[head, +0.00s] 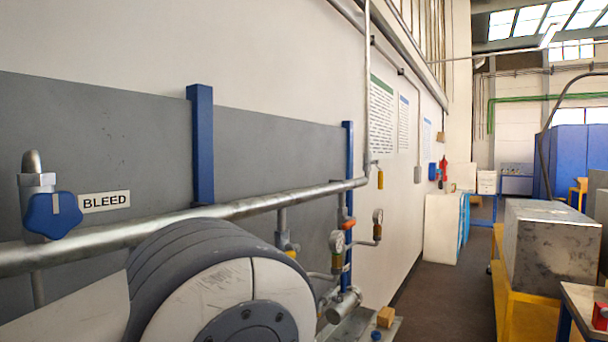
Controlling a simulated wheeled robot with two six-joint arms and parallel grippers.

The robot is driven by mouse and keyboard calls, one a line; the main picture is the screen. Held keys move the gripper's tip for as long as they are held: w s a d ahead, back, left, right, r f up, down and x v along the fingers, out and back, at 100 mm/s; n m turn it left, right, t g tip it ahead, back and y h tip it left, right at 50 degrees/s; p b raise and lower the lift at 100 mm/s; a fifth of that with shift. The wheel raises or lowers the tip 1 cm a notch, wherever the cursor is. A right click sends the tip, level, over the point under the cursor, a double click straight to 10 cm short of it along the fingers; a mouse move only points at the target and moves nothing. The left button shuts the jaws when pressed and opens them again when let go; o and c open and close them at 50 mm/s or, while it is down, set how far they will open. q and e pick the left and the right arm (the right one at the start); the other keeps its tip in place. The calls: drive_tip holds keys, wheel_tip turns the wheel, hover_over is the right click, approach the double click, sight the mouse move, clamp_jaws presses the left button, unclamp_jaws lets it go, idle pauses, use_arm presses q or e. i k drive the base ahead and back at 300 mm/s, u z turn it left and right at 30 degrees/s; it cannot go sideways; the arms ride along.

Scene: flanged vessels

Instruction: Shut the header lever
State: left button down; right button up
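A silver horizontal header pipe (240,207) runs along the wall panel and turns up at its right end. No lever is labelled as the header lever. A small yellow handle-like part (380,180) hangs beside that bend. A small valve with an orange-red part (346,223) sits below the pipe, and another fitting with a yellow tip (288,247) is left of it. Their open or shut positions are too small to tell. A blue star knob (53,215) is at the left, by a BLEED label (104,201). Neither gripper is in view.
A white and grey link of my arm fills the bottom left and hides what is behind it. A metal block (551,245) on a yellow stand is at right. Open floor (440,290) lies between.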

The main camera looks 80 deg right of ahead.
sight(381, 175)
drive_tip(key=z, duration=3.1)
drive_tip(key=k, duration=0.5)
drive_tip(key=z, duration=0.75)
drive_tip(key=i, duration=4.1)
drive_tip(key=u, duration=2)
